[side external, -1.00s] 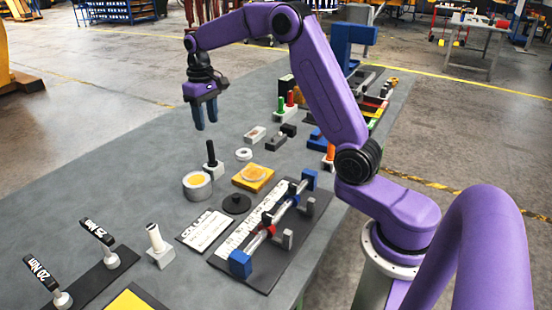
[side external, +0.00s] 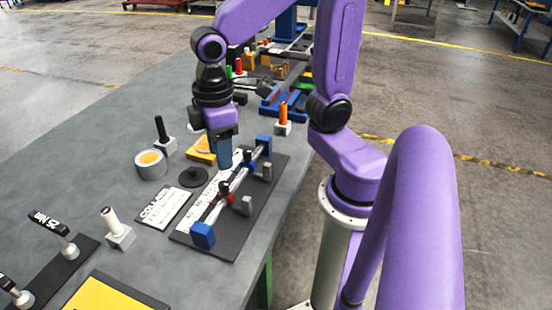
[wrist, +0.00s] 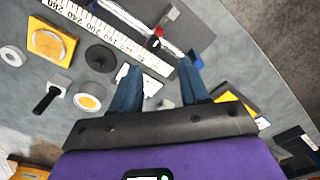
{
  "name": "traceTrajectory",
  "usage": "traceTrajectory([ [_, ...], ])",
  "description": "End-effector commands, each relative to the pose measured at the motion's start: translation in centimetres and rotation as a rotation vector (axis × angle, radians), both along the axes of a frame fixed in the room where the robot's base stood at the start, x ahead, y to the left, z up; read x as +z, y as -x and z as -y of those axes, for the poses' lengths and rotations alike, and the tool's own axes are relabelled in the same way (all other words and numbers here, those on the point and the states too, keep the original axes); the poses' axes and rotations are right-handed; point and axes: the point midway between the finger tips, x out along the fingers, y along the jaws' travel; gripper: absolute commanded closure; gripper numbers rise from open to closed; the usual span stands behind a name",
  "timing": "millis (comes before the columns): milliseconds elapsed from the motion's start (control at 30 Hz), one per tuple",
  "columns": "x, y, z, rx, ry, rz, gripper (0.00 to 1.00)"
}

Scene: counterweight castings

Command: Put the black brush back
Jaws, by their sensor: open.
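A black upright handle, which looks like the black brush (side external: 160,129), stands in a small white block (side external: 165,147) behind the tape roll, left of my gripper. It also shows in the wrist view as a black handle (wrist: 44,102) at the left. Its lower end is hidden in or behind the block. My gripper (side external: 224,163) points down above the dark board with the blue-ended rail, well to the right of the black handle. In the wrist view, my gripper (wrist: 163,64) has its two blue fingers apart with nothing held between them.
A tape roll (side external: 151,165), dark disc (side external: 193,177) and yellow block (side external: 200,157) lie left of my gripper. The rail fixture (side external: 203,235) lies below it. A white handle (side external: 110,219) and an orange handle (side external: 283,112) stand in blocks.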

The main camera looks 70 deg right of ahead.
Motion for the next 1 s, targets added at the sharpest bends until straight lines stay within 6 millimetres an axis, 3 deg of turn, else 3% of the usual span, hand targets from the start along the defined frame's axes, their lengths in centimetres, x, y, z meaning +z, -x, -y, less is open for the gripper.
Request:
traceTrajectory([
  [100,-0.8,4.3,0.9,0.107,-0.003,0.002,0.55],
  [333,-2.0,9.2,2.7,0.243,-0.005,0.003,0.55],
  [500,-2.4,10.3,3.2,0.274,-0.006,0.003,0.55],
  [1000,-2.4,10.2,3.2,0.274,-0.006,0.003,0.55],
])
